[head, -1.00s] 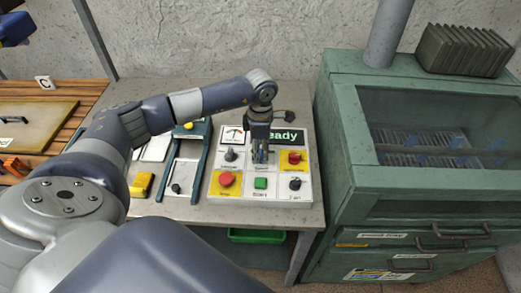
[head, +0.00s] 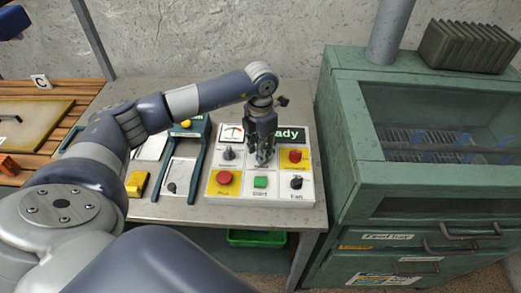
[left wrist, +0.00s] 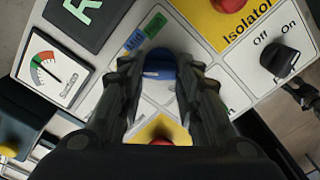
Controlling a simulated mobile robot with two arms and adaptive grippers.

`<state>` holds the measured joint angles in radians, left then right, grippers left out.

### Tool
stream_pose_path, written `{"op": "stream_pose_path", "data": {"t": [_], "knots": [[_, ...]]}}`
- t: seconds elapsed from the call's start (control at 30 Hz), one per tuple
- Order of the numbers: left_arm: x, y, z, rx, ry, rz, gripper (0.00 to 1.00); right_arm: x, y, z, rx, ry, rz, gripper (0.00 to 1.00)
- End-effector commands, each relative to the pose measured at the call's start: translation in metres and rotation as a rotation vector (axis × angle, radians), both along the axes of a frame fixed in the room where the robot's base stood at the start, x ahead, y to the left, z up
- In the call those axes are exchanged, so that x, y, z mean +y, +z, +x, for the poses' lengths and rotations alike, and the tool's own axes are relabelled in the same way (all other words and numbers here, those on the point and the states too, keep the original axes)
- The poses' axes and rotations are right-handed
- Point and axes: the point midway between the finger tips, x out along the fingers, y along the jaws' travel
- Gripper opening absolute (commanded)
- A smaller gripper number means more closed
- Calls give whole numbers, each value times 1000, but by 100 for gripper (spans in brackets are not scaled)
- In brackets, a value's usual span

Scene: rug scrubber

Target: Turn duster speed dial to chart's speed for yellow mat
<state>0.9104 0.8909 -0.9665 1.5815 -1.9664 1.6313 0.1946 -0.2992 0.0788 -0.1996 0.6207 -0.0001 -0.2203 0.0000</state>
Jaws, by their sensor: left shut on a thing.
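The white control panel (head: 213,193) sits on the bench, with several buttons and dials. My left gripper (head: 262,160) points down at its middle upper square. In the left wrist view, my left gripper's fingers (left wrist: 158,85) are shut on a blue dial (left wrist: 158,67), one on each side. A pale mark shows on the dial's top. In the head view the dial is hidden by the fingers. No readable speed chart shows. A tan-yellow mat (head: 30,120) lies on slats at the left.
Around the held dial are a black dial (head: 229,153), red isolator knob (head: 295,155), red button (head: 224,177), green start button (head: 260,182) and off/on fan dial (head: 296,182). A partly hidden display (head: 287,136) ends in "ady". A green cabinet (head: 345,190) stands right.

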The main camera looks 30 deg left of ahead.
Motion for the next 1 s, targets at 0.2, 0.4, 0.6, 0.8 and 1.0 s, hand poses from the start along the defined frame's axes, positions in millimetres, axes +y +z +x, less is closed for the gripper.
{"op": "stream_pose_path", "data": {"t": [0.2,0.4,0.6,0.8,1.0], "knots": [[0,1,0,-1,46,1,8,0,-3,-1,1,1,0,40],[0,1,0,-1,56,1,8,-1,-3,-1,2,1,-1,40],[0,1,0,-2,56,0,8,-1,-3,-1,2,1,-1,40],[0,1,0,-1,55,1,52,-1,-3,-1,2,2,-2,40],[0,0,0,-1,53,1,52,-2,-3,-2,2,2,-3,40]]}}
